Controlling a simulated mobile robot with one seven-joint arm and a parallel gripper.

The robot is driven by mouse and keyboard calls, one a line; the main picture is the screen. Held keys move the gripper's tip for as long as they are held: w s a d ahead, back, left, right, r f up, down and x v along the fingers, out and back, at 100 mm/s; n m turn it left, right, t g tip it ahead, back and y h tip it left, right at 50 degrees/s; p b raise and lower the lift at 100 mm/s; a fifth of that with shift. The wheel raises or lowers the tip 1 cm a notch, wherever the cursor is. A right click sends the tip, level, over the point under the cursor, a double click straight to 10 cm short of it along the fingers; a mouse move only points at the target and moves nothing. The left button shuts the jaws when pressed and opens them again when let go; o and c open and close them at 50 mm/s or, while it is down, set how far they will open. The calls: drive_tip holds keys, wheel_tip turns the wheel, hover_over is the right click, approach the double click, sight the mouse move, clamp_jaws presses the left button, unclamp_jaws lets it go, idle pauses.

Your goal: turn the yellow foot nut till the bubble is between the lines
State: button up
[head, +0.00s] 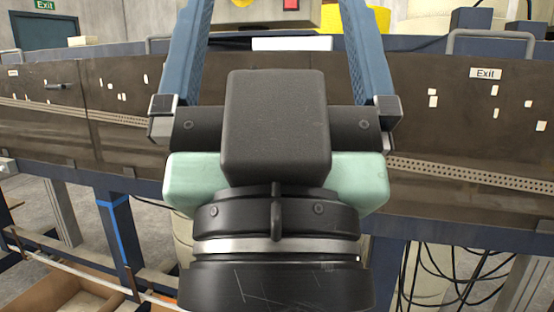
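My gripper (276,12) fills the middle of the view, seen from behind with its two blue fingers pointing up and away. The fingers are wide apart with nothing held in the part that shows; their tips run to or past the top edge. I cannot make out a yellow foot nut, a bubble or its lines. Yellow shapes show at the top, one right of the right finger (372,19) and a small one between the fingers, but I cannot tell what they are.
A long dark machine panel (440,110) with a perforated strip crosses behind my gripper. A white flat piece (291,44) lies on its top between the fingers. Metal handles (490,33) rise along the top edge. Cables (445,275) hang below right; a cardboard box (70,295) is lower left.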

wheel_tip(320, 180, up, 10)
drive_tip(key=p, duration=0.7)
